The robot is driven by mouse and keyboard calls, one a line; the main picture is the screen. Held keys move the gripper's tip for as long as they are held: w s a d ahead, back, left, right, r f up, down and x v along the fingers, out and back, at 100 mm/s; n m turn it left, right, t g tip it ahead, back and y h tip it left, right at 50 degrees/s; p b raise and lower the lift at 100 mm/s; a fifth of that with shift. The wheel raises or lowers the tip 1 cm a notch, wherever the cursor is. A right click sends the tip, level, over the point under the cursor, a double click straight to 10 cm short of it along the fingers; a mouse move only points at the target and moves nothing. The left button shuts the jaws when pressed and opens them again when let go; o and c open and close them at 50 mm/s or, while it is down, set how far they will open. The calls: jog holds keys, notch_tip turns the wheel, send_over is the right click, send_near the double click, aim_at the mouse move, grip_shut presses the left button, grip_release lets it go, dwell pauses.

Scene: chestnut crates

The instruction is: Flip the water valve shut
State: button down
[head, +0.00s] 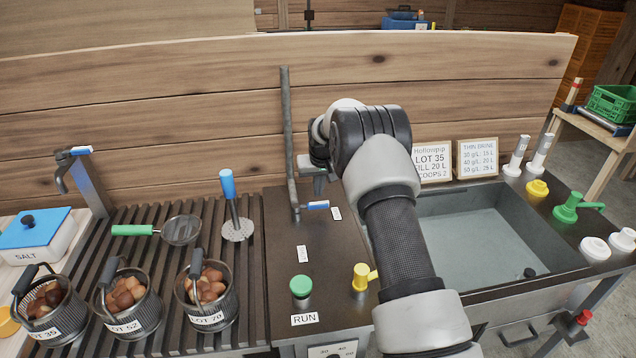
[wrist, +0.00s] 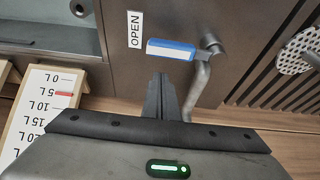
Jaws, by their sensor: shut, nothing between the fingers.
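The water valve has a blue-tipped lever (head: 317,205) at the foot of a grey upright pipe (head: 289,140) on the dark counter. In the wrist view the blue lever (wrist: 170,50) points left, its end beside the label OPEN (wrist: 135,30). In the head view a white label (head: 336,213) lies by the lever's end, and a second white label (head: 302,253) lies nearer the front; I cannot read either there. My gripper (wrist: 161,77) is shut and empty, its fingertips just short of the blue lever with a small apparent gap. In the head view my arm partly hides the gripper (head: 319,185).
A sink (head: 480,225) full of water lies right of my arm. A green RUN button (head: 300,285) and a yellow valve (head: 362,277) stand at the counter's front. Left are several chestnut baskets (head: 135,330) and a blue-handled tool (head: 229,190). A plank wall (head: 200,90) rises behind.

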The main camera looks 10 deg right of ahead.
aim_at(322, 204)
jog(key=shift+s, duration=1.25)
jog(key=shift+s, duration=0.1)
jog(key=s+m, duration=0.1)
jog(key=m, duration=0.1)
jog(key=s+m+h+b, duration=0.1)
jog(key=s+m, duration=0.1)
jog(key=shift+f+m+b, duration=0.15)
jog(key=shift+m+b, duration=0.15)
jog(key=s+m, duration=0.1)
jog(key=s+a+m+g+h, duration=0.1)
jog(key=m, duration=0.1)
jog(key=shift+s+m+h, duration=0.15)
jog(key=shift+m+h, duration=0.15)
jog(key=m, duration=0.1)
jog(key=s+a+m, duration=0.1)
jog(key=shift+s+m+g+h, duration=0.2)
jog(key=shift+m+g+h, duration=0.1)
jog(key=shift+m, duration=0.1)
jog(key=a+m, duration=0.1)
jog(key=s+m+g, duration=0.1)
jog(key=m, duration=0.1)
jog(key=shift+s+a+m, duration=0.25)
jog(key=shift+a+m, duration=0.05)
jog(key=shift+a, duration=0.1)
jog(key=m, duration=0.1)
jog(key=a+m+g, duration=0.1)
jog(key=shift+s+a+m+h, duration=0.3)
jog(key=shift+s, duration=0.05)
jog(key=shift+s+a, duration=0.1)
jog(key=shift+a, duration=0.45)
